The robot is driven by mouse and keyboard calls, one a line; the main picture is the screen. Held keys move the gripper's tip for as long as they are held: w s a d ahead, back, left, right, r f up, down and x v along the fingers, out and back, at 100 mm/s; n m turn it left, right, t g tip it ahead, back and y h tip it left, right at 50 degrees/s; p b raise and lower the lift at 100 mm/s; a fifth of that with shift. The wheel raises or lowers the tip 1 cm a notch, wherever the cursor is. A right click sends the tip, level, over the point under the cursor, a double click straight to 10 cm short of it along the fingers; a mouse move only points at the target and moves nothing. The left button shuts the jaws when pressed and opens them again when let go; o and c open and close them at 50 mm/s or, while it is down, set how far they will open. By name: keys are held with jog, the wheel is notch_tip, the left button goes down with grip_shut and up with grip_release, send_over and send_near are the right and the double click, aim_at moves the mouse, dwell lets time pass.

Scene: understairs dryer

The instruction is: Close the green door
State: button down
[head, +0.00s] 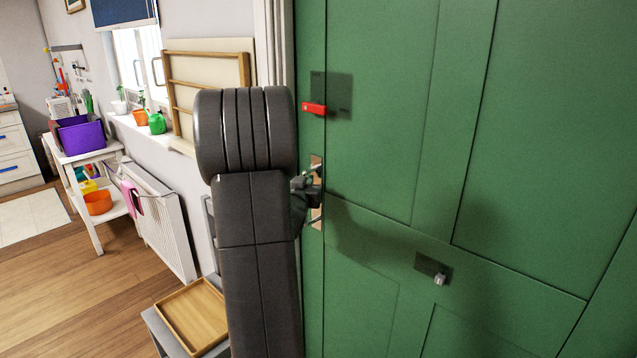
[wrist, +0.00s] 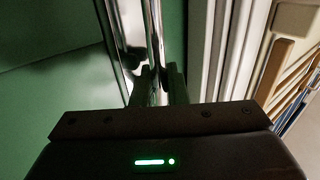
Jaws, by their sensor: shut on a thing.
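The green door (head: 400,130) fills the right half of the head view, with its left edge close to the white frame. A metal handle on a plate (head: 316,195) sits near that edge. My gripper (head: 308,190) is at the handle, partly hidden behind my dark arm. In the wrist view, my gripper (wrist: 161,85) is shut on the shiny door handle (wrist: 155,45), its fingers on either side of the bar. The door also shows in the wrist view (wrist: 50,60). Whether the door is fully against its frame cannot be told.
A red latch (head: 314,108) is above the handle and a small knob (head: 439,279) is lower on the door. A wooden tray (head: 195,315) on a grey chair stands beside my arm. A radiator (head: 160,220) and shelf (head: 85,155) line the left wall; wooden floor there is clear.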

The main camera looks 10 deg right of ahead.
jog(key=shift+s+a+f+y, duration=0.15)
jog(key=shift+s+a+y, duration=0.15)
jog(key=shift+s+a, duration=0.05)
jog(key=c, duration=1.8)
grip_release()
jog(key=shift+o, duration=1.4)
jog(key=shift+s+a, duration=0.3)
jog(key=shift+a, duration=0.2)
jog(key=shift+d, duration=0.15)
jog(key=b+v, duration=0.1)
jog(key=v, duration=1.2)
jog(key=shift+s, duration=0.35)
jog(key=shift+w, duration=0.15)
